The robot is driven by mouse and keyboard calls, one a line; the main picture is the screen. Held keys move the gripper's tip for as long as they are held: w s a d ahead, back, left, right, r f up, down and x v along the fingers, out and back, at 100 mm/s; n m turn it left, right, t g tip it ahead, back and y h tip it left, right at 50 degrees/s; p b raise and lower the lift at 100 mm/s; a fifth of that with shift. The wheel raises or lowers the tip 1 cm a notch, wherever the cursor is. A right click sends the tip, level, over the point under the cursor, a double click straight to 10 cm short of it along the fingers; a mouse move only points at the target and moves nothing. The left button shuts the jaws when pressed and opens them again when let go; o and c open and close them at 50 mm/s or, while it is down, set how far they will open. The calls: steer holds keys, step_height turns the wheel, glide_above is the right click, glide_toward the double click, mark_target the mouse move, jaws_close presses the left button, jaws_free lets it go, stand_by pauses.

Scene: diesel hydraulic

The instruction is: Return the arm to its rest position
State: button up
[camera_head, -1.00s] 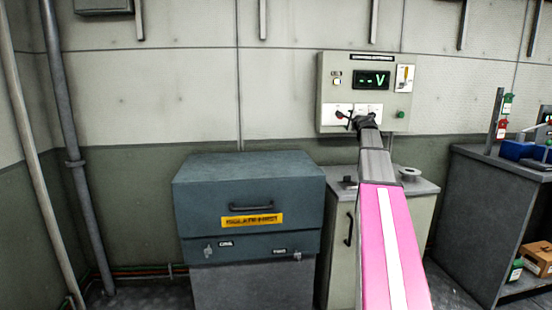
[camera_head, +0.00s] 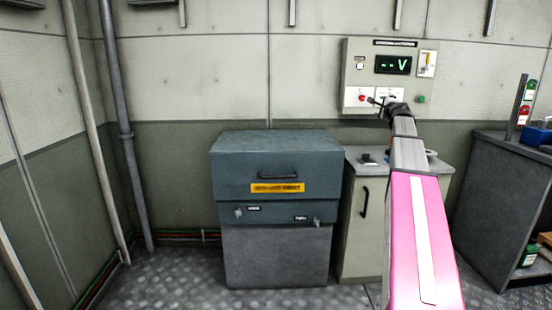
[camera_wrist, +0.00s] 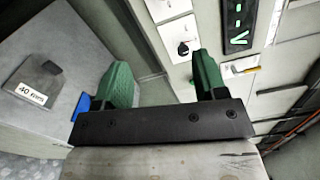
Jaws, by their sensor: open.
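My arm, with a pink link, reaches up from the lower right in the head view. My gripper (camera_head: 384,106) is in front of the lower part of a wall control panel (camera_head: 360,72). In the wrist view my gripper (camera_wrist: 160,88) has two green fingers spread wide apart with nothing between them. The panel's white switch plates and a black knob (camera_wrist: 184,49) show beyond the fingers there. The green display (camera_head: 393,65) reads "--V". The arm covers part of the panel's lower edge.
A blue-grey chest (camera_head: 270,178) stands left of a low cabinet (camera_head: 357,226), which is below the panel. A dark workbench (camera_head: 490,200) with bottles stands at the right. Patterned floor is clear at left.

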steer(key=s+a+f+n+g+y, duration=0.1)
steer(key=s+a+f+n+g, duration=0.25)
steer(key=a+f, duration=0.55)
steer(key=s+a+f+n+g+y, duration=0.15)
steer(key=s+a+f+n, duration=0.3)
steer(key=f, duration=0.85)
steer(key=s+a+f+n+g+y, duration=0.1)
steer(key=s+a+f+n+g, duration=0.3)
steer(key=a+f, duration=0.55)
steer(key=s+a+f+n+g+h, duration=0.1)
steer(key=s+a+f+n+g, duration=0.1)
steer(key=s+f, duration=0.5)
steer(key=s+a+f+n+g+h, duration=0.1)
steer(key=s+a+f+n+g, duration=0.1)
steer(key=s+f, duration=0.6)
steer(key=s+a+f+n+g+h, duration=0.2)
steer(key=s+f+n+g, duration=0.2)
steer(key=s, duration=0.9)
step_height(320, 180, down, 4)
steer(key=shift+s+r+g, duration=0.1)
steer(key=shift+s+g, duration=0.3)
steer(key=shift+g, duration=0.1)
